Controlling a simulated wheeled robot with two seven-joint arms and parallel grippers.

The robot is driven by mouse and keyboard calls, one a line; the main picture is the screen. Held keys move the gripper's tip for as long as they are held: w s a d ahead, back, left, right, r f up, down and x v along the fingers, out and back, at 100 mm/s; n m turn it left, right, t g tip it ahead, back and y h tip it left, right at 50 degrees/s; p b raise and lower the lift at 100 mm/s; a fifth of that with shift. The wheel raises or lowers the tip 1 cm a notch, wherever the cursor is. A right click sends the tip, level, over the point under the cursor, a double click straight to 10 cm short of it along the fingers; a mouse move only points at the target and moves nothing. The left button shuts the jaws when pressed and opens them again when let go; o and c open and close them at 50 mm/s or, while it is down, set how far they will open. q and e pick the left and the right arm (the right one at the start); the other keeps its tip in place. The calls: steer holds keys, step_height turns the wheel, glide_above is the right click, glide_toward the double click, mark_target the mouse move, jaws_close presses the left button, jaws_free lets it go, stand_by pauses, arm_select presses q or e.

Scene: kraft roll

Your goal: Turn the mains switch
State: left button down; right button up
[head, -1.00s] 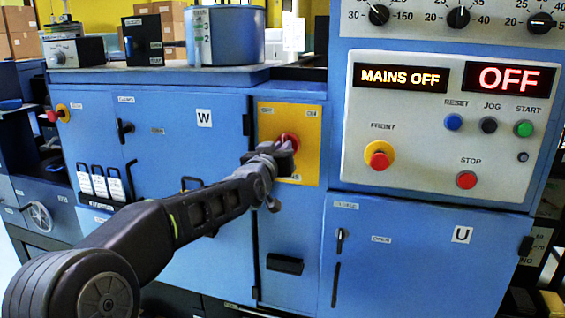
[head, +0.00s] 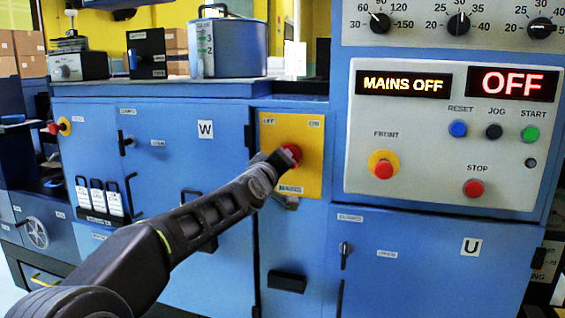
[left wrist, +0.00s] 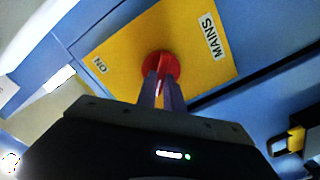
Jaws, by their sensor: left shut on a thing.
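The mains switch is a red rotary knob (head: 291,153) on a yellow plate (head: 311,179) with OFF at its upper left, ON at its upper right and a label along the bottom. My left gripper (left wrist: 160,82) is shut on the red knob (left wrist: 161,63), with its two fingers on either side of the knob's grip. In the head view my left arm hides part of the knob and the plate's lower left. The display (head: 404,84) reads MAINS OFF and the one beside it (head: 513,84) reads OFF. My right gripper is in neither view.
A control panel right of the switch holds a red FRONT button (head: 383,168), a red STOP button (head: 473,188) and smaller RESET, JOG and START buttons. Cabinet door U (head: 425,265) is below it, and door W (head: 190,160) is left of the switch.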

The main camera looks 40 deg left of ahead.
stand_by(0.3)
arm_select(q)
steer(key=c, duration=1.5)
jaws_free()
steer(key=shift+o, duration=0.2)
steer(key=p+v, duration=0.1)
steer(key=v, duration=0.6)
steer(key=shift+s, duration=0.4)
steer(key=shift+d, duration=0.1)
